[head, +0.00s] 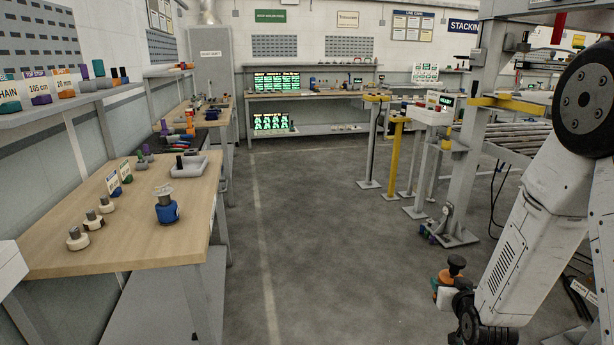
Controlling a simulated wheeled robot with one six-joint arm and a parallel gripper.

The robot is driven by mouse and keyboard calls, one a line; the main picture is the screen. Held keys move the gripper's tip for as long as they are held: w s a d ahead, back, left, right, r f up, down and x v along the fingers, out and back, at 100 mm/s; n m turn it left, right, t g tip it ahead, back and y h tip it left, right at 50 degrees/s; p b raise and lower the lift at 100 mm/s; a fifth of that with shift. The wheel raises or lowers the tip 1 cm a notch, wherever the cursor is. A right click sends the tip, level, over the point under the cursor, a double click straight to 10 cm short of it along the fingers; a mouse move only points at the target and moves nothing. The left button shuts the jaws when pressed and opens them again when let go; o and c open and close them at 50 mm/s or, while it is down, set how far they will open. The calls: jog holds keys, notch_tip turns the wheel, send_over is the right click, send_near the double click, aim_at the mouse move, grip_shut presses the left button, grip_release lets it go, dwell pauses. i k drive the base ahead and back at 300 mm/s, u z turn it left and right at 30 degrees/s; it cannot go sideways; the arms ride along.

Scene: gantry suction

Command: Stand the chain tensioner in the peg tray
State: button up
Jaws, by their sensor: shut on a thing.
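My gripper (446,293) is low at the bottom right, over the floor and well away from the workbench. It is shut on a small part with a dark knobbed top and an orange and teal body, which I take to be the chain tensioner (456,264). The part looks roughly upright; its lower end is partly hidden by the gripper. A shallow grey tray (202,164) with a dark peg, which looks like the peg tray, sits on the wooden workbench at the left.
The wooden workbench (140,220) also holds a blue part (167,208), several cream and grey parts along its left side, and small sign cards (113,183). Open concrete floor (310,230) lies between bench and arm. Yellow-topped posts (393,155) and a grey column stand at the right.

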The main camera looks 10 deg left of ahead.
aim_at(190, 163)
jog(key=z, duration=0.4)
jog(key=i, duration=3.65)
jog(key=u, duration=1.05)
jog(key=i, duration=0.9)
jog(key=u, duration=1.05)
